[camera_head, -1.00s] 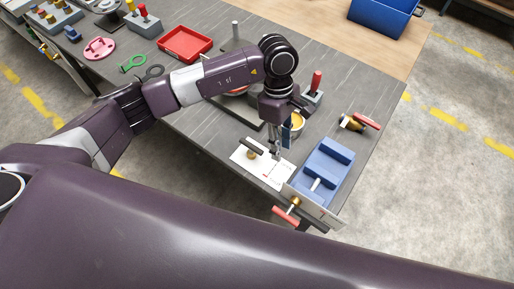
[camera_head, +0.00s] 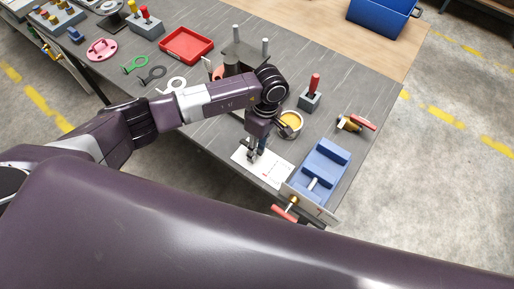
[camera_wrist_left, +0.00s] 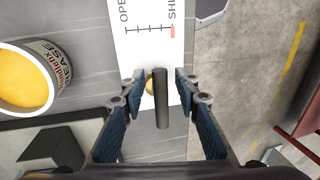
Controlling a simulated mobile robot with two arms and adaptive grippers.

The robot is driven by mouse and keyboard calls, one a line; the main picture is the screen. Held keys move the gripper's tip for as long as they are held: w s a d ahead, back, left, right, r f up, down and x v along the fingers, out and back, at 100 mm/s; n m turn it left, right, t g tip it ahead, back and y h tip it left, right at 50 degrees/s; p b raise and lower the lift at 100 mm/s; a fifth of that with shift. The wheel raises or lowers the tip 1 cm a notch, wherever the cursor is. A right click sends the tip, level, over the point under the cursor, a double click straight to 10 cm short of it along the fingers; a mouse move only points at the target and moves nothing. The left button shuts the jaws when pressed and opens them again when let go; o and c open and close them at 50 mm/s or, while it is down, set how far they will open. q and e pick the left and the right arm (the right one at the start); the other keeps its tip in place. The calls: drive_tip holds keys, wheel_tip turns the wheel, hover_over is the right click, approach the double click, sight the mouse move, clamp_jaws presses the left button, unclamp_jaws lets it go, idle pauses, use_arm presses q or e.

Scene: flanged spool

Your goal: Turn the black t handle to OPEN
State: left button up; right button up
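The black T handle (camera_wrist_left: 161,98) is a dark bar over a brass hub (camera_wrist_left: 149,86), upright in the left wrist view. It sits on a white plate (camera_wrist_left: 150,50) with a scale between partly cut-off OPEN and SHUT labels and a red mark at the SHUT end. The plate also shows in the head view (camera_head: 274,172). My left gripper (camera_wrist_left: 162,92) is open, with its blue-padded fingers on either side of the bar and a gap on both sides. In the head view my left gripper (camera_head: 252,157) hides most of the handle. My right gripper is not in view.
A grease tin (camera_wrist_left: 40,75) stands left of the plate in the left wrist view. A blue vise-like block (camera_head: 323,165), a red-handled valve (camera_head: 356,123) and a red-knobbed lever (camera_head: 312,92) are nearby. The table edge runs close to the plate.

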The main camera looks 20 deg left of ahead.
use_arm(q)
clamp_jaws()
